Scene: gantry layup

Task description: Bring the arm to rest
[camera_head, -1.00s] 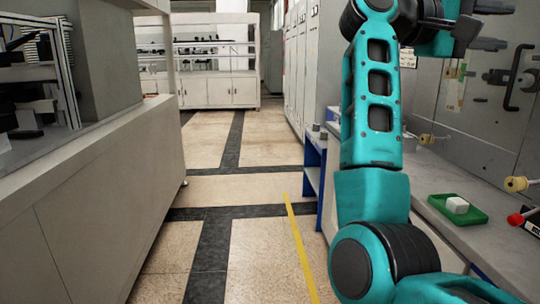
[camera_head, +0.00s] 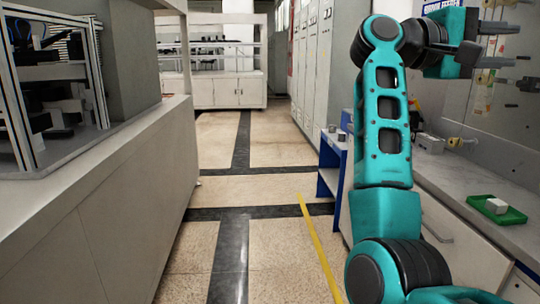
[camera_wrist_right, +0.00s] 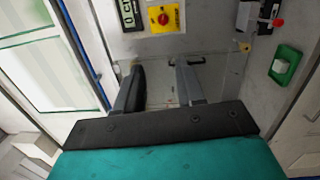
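My right arm (camera_head: 388,140) is teal and stands raised on the right of the head view, bent at the top. Its gripper (camera_head: 516,46) points to the right above the bench. The two dark fingers are apart with nothing between them. In the wrist view the same gripper (camera_wrist_right: 160,70) shows open and empty in front of a grey panel. My left arm and gripper are not in view.
A bench (camera_head: 455,190) with a green tray (camera_head: 511,216) holding a white block runs along the right. A blue-framed shelf (camera_head: 328,182) stands beyond the arm. A long cabinet (camera_head: 110,205) lines the left. The aisle floor (camera_head: 262,186) between is clear.

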